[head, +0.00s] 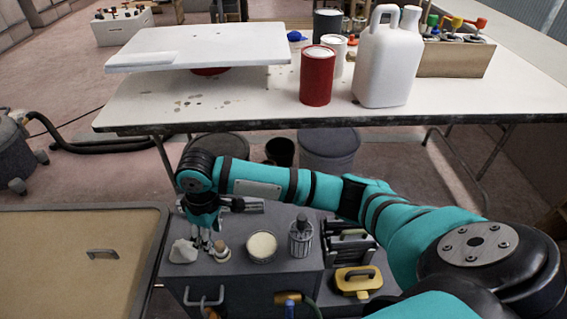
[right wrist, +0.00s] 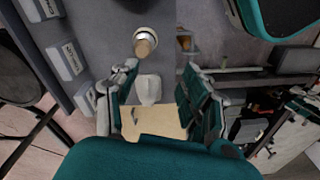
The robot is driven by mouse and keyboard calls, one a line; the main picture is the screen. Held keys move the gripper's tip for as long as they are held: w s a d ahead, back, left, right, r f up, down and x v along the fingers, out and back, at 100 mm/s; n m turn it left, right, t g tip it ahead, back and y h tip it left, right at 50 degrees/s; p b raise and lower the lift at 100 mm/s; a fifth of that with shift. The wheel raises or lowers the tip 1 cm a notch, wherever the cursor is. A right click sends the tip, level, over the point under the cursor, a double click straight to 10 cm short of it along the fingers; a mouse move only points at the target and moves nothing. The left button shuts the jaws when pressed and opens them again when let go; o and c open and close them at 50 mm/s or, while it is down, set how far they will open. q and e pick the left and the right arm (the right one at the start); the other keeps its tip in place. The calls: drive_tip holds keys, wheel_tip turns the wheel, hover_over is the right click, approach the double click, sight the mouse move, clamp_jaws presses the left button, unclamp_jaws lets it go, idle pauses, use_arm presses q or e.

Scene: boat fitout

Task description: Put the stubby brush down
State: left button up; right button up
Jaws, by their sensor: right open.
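A small brush-like thing with a short wooden handle (head: 222,250), which I take for the stubby brush, stands on the grey cabinet top (head: 280,222). In the right wrist view its handle and round pale base (right wrist: 145,43) show just beyond my fingertips. My right gripper (head: 206,238) points down over the cabinet top, close beside the brush. In the right wrist view its two fingers (right wrist: 159,72) are apart, with nothing held between them. My left gripper is not in view.
A crumpled white lump (head: 183,252), a round tin (head: 262,246), a grey wire-sided container (head: 301,238) and a yellow-handled tool (head: 357,281) are nearby. A tan panel (head: 75,262) lies left. Behind, a white table (head: 235,105) holds a red can (head: 317,78) and white jug (head: 388,65).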

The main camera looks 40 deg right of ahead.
drive_tip(key=s+a+f+m+t+y, duration=0.1)
drive_tip(key=s+a+f+t+y, duration=0.15)
drive_tip(key=s+a+f, duration=0.4)
drive_tip(key=s+d+f+m+h, duration=0.1)
drive_tip(key=s+d, duration=0.3)
drive_tip(key=s, duration=0.1)
drive_tip(key=s+d+f+m+h, duration=0.1)
drive_tip(key=s+d+f, duration=0.1)
drive_tip(key=s+d, duration=0.3)
drive_tip(key=s+d+f+m+h, duration=0.1)
drive_tip(key=s+d+f+m, duration=0.1)
drive_tip(key=s+d, duration=0.3)
drive_tip(key=shift+d+t, duration=0.1)
drive_tip(key=shift+t, duration=0.15)
